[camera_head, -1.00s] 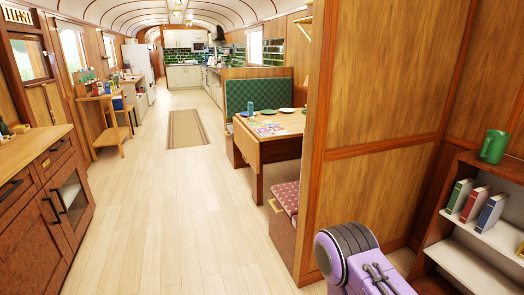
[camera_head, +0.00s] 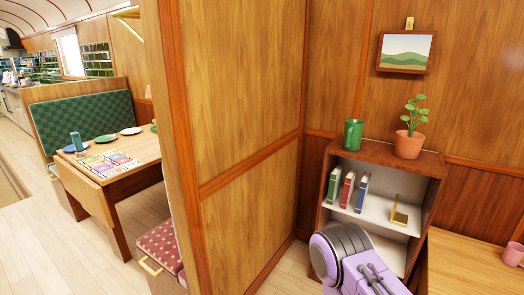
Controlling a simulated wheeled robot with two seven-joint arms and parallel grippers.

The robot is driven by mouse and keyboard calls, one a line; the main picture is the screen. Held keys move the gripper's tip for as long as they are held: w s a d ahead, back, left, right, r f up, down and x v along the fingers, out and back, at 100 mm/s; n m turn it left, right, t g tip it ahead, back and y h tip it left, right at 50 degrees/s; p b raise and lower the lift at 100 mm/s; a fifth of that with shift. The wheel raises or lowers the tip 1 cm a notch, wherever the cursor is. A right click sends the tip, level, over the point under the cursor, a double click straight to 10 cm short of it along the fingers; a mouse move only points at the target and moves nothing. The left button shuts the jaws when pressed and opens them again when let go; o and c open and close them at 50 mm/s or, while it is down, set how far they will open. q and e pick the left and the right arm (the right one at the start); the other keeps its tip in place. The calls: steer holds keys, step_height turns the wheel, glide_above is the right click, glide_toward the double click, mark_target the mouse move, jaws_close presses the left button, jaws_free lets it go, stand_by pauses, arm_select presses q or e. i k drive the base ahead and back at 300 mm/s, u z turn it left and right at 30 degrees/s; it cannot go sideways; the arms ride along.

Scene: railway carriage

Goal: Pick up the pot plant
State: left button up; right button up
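The pot plant (camera_head: 409,142) has round green leaves and a terracotta pot. It stands upright on the top of a wooden bookshelf (camera_head: 377,157) at the right, below a framed landscape picture. A purple and grey part of my own arm shows at the bottom, in front of the bookshelf, well below the plant. Neither of my grippers is in view.
A green mug (camera_head: 352,135) stands left of the plant on the same top. Books (camera_head: 347,190) and a gold object (camera_head: 399,211) sit on the shelf below. A wooden partition (camera_head: 245,110) divides this corner from the dining table (camera_head: 132,160). A pink mug (camera_head: 513,254) stands on a wooden surface (camera_head: 462,268) at lower right.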

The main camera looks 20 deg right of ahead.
mark_target(408, 143)
steer(key=z, duration=1)
steer(key=i, duration=1)
steer(key=z, duration=0.8)
